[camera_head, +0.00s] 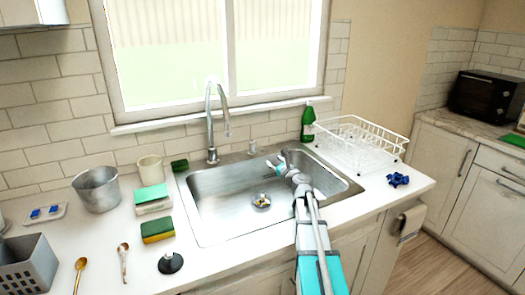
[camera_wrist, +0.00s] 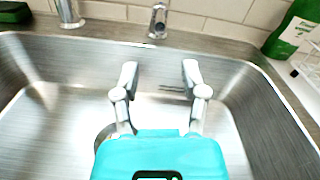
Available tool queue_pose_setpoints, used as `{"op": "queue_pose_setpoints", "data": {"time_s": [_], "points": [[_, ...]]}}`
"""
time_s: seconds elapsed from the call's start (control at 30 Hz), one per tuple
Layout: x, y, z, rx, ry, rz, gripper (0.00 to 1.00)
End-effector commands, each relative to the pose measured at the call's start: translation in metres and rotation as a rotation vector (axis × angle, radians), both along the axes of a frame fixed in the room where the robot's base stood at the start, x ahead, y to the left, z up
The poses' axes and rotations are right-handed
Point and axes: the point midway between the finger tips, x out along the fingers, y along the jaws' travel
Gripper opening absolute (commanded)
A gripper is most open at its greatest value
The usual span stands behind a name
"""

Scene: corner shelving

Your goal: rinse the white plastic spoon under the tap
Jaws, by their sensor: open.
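A spoon with a pale handle and a brownish bowl (camera_head: 123,262) lies on the counter left of the sink; it looks like the white plastic spoon with a stained bowl. The tall curved tap (camera_head: 211,125) stands behind the sink (camera_head: 215,215). Its base also shows at the top left of the wrist view (camera_wrist: 70,12). My gripper (camera_head: 276,162) is over the sink's back right part, far from the spoon. In the wrist view my gripper (camera_wrist: 160,76) has its fingers apart with nothing between them. I cannot tell whether water is running.
A golden spoon (camera_head: 80,275), a black plug (camera_head: 171,263), sponges (camera_head: 158,231), a metal pot (camera_head: 97,189) and a cup (camera_head: 150,170) crowd the left counter. A green bottle (camera_head: 308,122) and white dish rack (camera_head: 350,140) stand right. A blue object (camera_head: 398,179) lies there.

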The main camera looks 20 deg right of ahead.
Motion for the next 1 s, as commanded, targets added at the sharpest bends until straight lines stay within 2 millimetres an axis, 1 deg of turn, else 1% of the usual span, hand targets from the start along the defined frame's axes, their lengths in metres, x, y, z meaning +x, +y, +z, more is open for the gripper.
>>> {"op": "queue_pose_setpoints", "data": {"time_s": [0.03, 0.6, 0.8, 1.0], "points": [[0.009, 0.000, 0.000, 0.000, 0.000, 0.001, 0.55], [0.094, 0.005, 0.000, 0.000, 0.000, 0.002, 0.55], [0.112, 0.006, 0.000, 0.000, 0.000, 0.002, 0.55], [0.118, 0.008, 0.000, 0.000, 0.000, 0.002, 0.55]]}}
